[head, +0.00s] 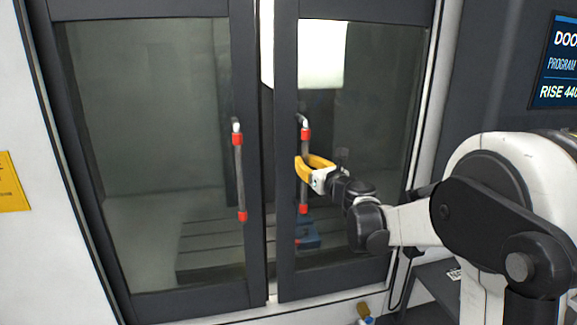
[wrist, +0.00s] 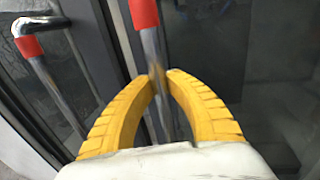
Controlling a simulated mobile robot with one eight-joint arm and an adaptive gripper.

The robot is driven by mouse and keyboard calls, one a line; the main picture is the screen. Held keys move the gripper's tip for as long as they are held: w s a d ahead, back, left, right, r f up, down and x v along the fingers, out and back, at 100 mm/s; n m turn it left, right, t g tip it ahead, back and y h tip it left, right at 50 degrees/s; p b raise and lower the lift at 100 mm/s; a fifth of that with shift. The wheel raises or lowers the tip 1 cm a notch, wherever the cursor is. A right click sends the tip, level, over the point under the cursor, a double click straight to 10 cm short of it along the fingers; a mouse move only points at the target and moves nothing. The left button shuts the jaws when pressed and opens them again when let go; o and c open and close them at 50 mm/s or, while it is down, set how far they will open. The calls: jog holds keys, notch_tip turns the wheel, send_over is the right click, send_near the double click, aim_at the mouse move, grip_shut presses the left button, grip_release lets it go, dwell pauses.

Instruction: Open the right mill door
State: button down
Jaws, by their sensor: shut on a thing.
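The right mill door (head: 365,160) is a dark-framed glass panel. A narrow gap shows between it and the left mill door (head: 150,150). The right door's handle (head: 304,180) is an upright grey bar with red ends. My gripper (head: 299,168), with yellow fingers, is shut on the middle of this bar, coming from the right. In the wrist view, the yellow fingertips (wrist: 163,75) close around the metal bar (wrist: 152,50) below its red collar. The left door's handle (head: 239,175) stands free to the left.
A control screen (head: 558,62) is on the dark panel at the upper right. A slatted bed (head: 210,245) and a blue object (head: 308,234) show behind the glass. A yellow sign (head: 12,183) is on the white wall at the left. A dark shelf (head: 435,290) stands low at the right.

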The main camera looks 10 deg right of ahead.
jog(key=d+b, duration=0.2)
jog(key=d, duration=2.9)
jog(key=c, duration=1.3)
grip_release()
jog(key=v, duration=1.2)
jog(key=shift+s, duration=0.1)
jog(key=shift+a, duration=0.1)
